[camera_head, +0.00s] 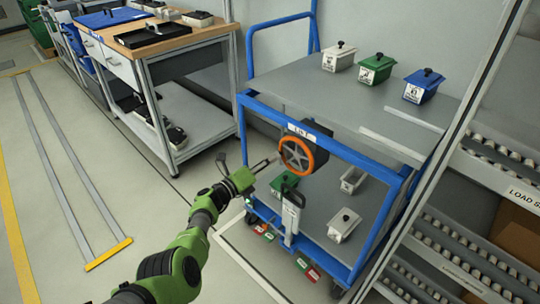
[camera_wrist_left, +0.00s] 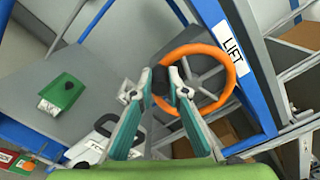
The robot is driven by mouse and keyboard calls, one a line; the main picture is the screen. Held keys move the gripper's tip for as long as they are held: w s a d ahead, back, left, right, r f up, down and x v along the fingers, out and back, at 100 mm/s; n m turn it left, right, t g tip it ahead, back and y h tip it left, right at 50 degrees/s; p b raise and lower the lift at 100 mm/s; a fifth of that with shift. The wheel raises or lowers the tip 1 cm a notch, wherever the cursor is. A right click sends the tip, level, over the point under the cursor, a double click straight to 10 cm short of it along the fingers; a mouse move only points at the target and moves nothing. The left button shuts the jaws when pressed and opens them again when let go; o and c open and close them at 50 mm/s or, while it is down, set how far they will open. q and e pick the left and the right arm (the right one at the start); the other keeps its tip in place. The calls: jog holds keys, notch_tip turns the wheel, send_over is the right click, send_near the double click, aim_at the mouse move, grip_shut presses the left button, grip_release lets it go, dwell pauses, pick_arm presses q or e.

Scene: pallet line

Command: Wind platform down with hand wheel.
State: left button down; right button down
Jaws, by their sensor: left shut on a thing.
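The hand wheel (camera_head: 312,158) has an orange rim and grey spokes, and sits on the front of the blue-framed lift cart under a "LIFT" label. It also shows in the wrist view (camera_wrist_left: 237,78). My left gripper (camera_head: 275,160) reaches the wheel's left side. In the wrist view its two fingers (camera_wrist_left: 165,84) are shut on the wheel's dark knob (camera_wrist_left: 160,75), partly hidden between them. The grey platform (camera_head: 300,100) on top of the cart carries a white, a green and a blue lidded bin. My right gripper is not in view.
The cart's lower shelf (camera_head: 318,203) holds a green bin and white bins. Roller racks (camera_head: 465,215) stand close on the right. A workbench (camera_head: 150,45) is at left; the floor between is open.

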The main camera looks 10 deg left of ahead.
aim_at(286, 165)
pick_arm(q)
jog(key=f+n, duration=0.1)
jog(key=n, duration=0.1)
jog(key=s+d+f+n, duration=0.1)
jog(key=n, duration=0.2)
jog(key=d+f+n, duration=0.1)
jog(key=n, duration=0.1)
jog(key=shift+s+d+f+n, duration=0.15)
jog(key=shift+s+f+n, duration=0.15)
jog(key=shift+s+f, duration=0.1)
jog(key=shift+s+d+f+n, duration=0.1)
jog(key=shift+d+n, duration=0.1)
jog(key=shift+n, duration=0.1)
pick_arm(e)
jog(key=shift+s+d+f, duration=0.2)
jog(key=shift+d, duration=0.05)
pick_arm(q)
jog(key=c, duration=2)
grip_release()
jog(key=shift+o, duration=0.2)
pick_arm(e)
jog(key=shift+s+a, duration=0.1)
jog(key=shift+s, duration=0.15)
